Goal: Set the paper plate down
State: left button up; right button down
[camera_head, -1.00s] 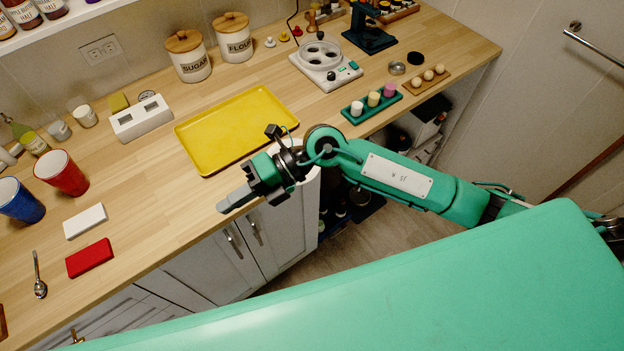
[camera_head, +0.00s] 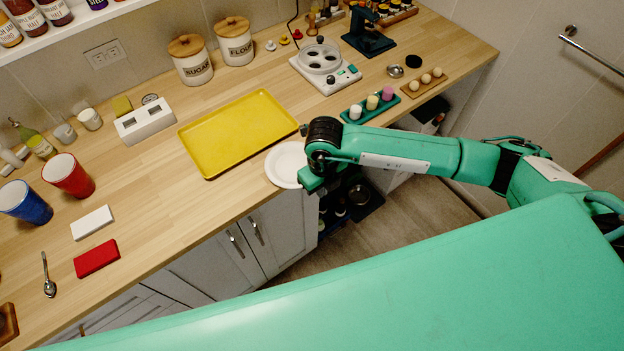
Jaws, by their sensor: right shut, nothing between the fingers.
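The white paper plate (camera_head: 284,164) lies at the front edge of the wooden counter, just right of the yellow tray. My right arm hides its right side, and I cannot tell whether it overhangs the edge. My right gripper (camera_head: 312,184) is at the plate's right front side, seen from above with its fingers mostly hidden. It is shut with nothing in it. I cannot tell whether it touches the plate. My left gripper is not in view.
The yellow tray (camera_head: 236,132) is empty. A green holder with coloured pieces (camera_head: 370,106) and a hot-plate-like device (camera_head: 326,68) stand behind and right of the plate. Red (camera_head: 68,176) and blue (camera_head: 25,203) cups stand at left. Bare counter lies in front of the tray.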

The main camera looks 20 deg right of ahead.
aim_at(293, 165)
jog(key=w+f+p, duration=0.1)
jog(key=w, duration=0.1)
jog(key=w+a+f+p, duration=0.1)
jog(key=f+p, duration=0.1)
jog(key=shift+w+a+f, duration=0.2)
jog(key=shift+w+f, duration=0.1)
jog(key=shift+w, duration=0.1)
jog(key=w+b, duration=0.1)
jog(key=w+a+b, duration=0.1)
jog(key=shift+w+f+b, duration=0.2)
jog(key=shift+w+b, duration=0.2)
jog(key=shift+w+a+r, duration=0.1)
jog(key=shift+w+r, duration=0.05)
jog(key=shift+w, duration=0.15)
jog(key=shift+s, duration=0.1)
